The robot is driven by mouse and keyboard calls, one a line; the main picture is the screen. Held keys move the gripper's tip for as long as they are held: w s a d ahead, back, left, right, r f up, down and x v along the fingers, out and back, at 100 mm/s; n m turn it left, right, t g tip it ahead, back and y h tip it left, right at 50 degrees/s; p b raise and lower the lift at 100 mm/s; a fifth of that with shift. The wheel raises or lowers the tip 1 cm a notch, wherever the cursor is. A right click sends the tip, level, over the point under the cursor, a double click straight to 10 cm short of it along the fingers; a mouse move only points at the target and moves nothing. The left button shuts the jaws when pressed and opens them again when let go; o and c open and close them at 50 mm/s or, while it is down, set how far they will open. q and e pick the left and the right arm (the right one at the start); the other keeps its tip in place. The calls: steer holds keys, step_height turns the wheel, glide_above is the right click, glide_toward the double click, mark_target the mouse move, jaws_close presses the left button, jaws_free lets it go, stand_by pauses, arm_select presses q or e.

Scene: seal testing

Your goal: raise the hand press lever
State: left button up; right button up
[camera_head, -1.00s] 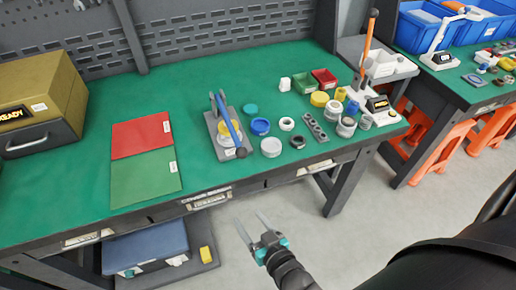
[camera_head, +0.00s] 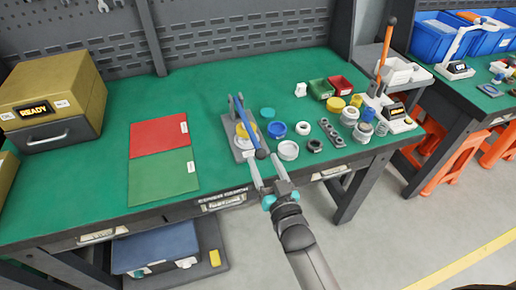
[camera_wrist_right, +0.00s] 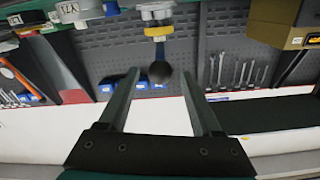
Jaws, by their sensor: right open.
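The hand press (camera_head: 240,141) stands on the green bench, a grey base with an upright and a yellow and white part on it. Its blue lever (camera_head: 248,128) slopes down towards the bench's front edge and ends in a dark knob (camera_head: 261,154). My right gripper (camera_head: 264,158) is open at the knob, with one finger on each side of it. In the right wrist view the dark knob (camera_wrist_right: 160,71) shows between the two spread fingertips (camera_wrist_right: 160,73), apparently apart from both. The blue lever (camera_wrist_right: 160,48) runs beyond it. My left gripper is not in view.
Rings and cups (camera_head: 289,150) stand close right of the press. A device with an orange lever (camera_head: 383,60) is farther right. A red and green mat (camera_head: 163,175) and gold box (camera_head: 52,90) are left. The bench between mat and press is clear.

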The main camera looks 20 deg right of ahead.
mark_target(258, 146)
steer(key=shift+w+a+b, duration=0.1)
steer(key=shift+w+b, duration=0.4)
steer(key=shift+w, duration=2.45)
steer(key=shift+c, duration=0.2)
jaws_close()
